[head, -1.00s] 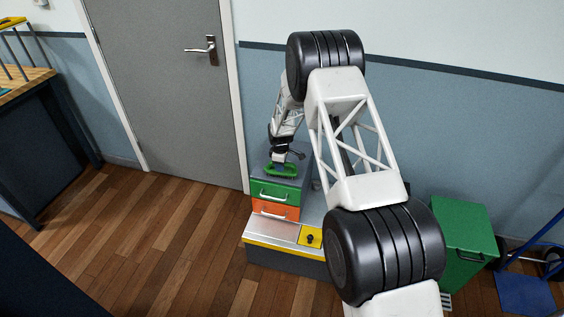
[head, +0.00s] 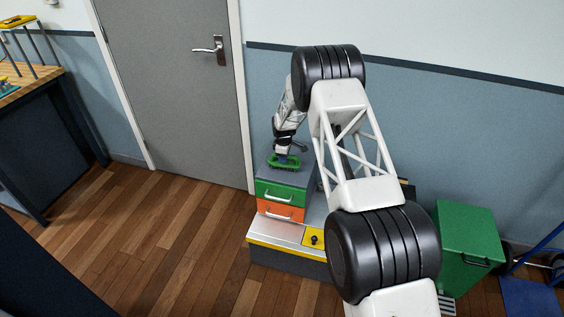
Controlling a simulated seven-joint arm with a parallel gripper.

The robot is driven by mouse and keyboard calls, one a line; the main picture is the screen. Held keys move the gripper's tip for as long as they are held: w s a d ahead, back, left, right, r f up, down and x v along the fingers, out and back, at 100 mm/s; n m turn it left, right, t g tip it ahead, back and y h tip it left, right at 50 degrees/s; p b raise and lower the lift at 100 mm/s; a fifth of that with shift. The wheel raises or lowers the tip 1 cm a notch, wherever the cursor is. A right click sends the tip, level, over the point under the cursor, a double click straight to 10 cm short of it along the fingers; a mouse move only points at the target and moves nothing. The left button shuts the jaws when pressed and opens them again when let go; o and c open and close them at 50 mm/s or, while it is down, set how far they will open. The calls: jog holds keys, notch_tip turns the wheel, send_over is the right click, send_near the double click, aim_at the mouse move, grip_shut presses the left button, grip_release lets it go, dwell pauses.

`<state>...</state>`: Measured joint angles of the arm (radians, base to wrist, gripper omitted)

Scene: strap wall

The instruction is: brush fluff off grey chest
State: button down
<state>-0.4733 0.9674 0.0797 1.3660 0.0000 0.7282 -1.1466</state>
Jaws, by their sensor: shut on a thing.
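The grey chest (head: 268,172) stands against the wall beside the door. It has a grey top, a green drawer (head: 281,198) and an orange drawer (head: 281,211), both shut. My gripper (head: 287,154) is above the chest top, shut on a green brush (head: 284,163). The brush is at or just above the grey top; I cannot tell whether it touches. My arm hides the right side of the chest. No fluff can be made out at this size.
The chest stands on a low base with a metal top and yellow edge (head: 262,242), bearing a black knob (head: 314,239). A green bin (head: 468,245) and a blue trolley (head: 535,275) are at right. A workbench (head: 30,90) is at far left. Wooden floor (head: 150,240) is clear.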

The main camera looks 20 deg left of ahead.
jog(key=shift+w+f, duration=0.1)
jog(key=shift+w, duration=0.75)
jog(key=shift+w+f, duration=0.15)
jog(key=shift+w, duration=2.1)
jog(key=shift+a, duration=0.75)
jog(key=shift+w+a, duration=0.1)
jog(key=shift+a, duration=0.45)
jog(key=shift+s, duration=6.1)
notch_tip(320, 180, up, 9)
